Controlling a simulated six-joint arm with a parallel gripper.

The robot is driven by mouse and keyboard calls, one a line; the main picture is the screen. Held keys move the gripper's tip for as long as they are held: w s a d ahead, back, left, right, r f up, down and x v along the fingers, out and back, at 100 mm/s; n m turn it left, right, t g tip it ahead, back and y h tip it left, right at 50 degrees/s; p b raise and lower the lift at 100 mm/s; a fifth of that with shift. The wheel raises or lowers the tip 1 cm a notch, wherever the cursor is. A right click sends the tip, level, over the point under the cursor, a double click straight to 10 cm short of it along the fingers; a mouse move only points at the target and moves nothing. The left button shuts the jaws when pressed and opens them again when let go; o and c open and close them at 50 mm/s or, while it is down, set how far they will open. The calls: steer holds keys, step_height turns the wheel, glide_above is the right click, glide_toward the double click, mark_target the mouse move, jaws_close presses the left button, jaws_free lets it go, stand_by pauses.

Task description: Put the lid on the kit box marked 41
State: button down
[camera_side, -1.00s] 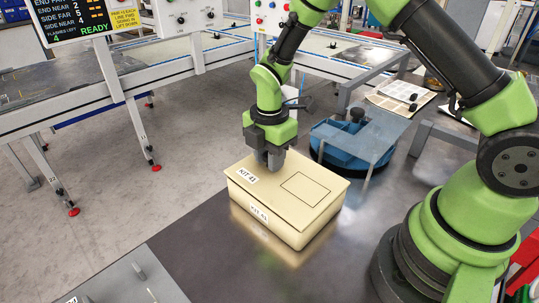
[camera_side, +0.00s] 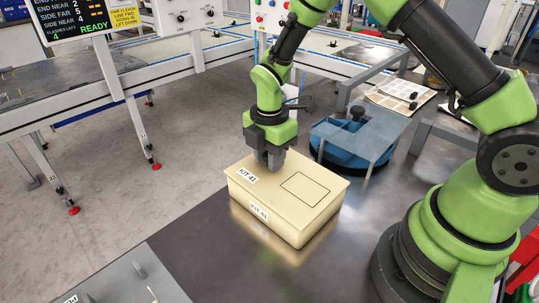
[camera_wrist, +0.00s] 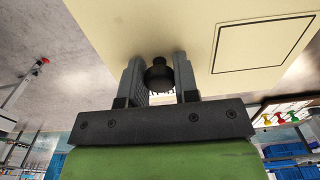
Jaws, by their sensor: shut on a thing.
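The cream kit box (camera_side: 275,228) with a KIT 41 label on its front stands on the dark table. Its cream lid (camera_side: 262,196), also labelled KIT 41 and marked with a dark rectangle outline, lies over the box top; I cannot tell whether it is fully seated. My gripper (camera_side: 273,164) is above the lid's far edge. In the wrist view my gripper (camera_wrist: 158,75) has its fingers on both sides of a round black knob (camera_wrist: 158,76) on the lid (camera_wrist: 200,30), shut on it. The box inside is hidden.
A round blue tray (camera_side: 345,152) with a clear cover and a black knob (camera_side: 357,113) stands behind the box to the right. A grey panel (camera_side: 125,283) is at the front left. The dark table (camera_side: 190,240) is bare left of the box.

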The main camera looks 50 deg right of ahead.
steer(key=shift+f, duration=0.1)
stand_by(0.3)
steer(key=shift+c, duration=1.5)
jaws_free()
steer(key=shift+r, duration=3.55)
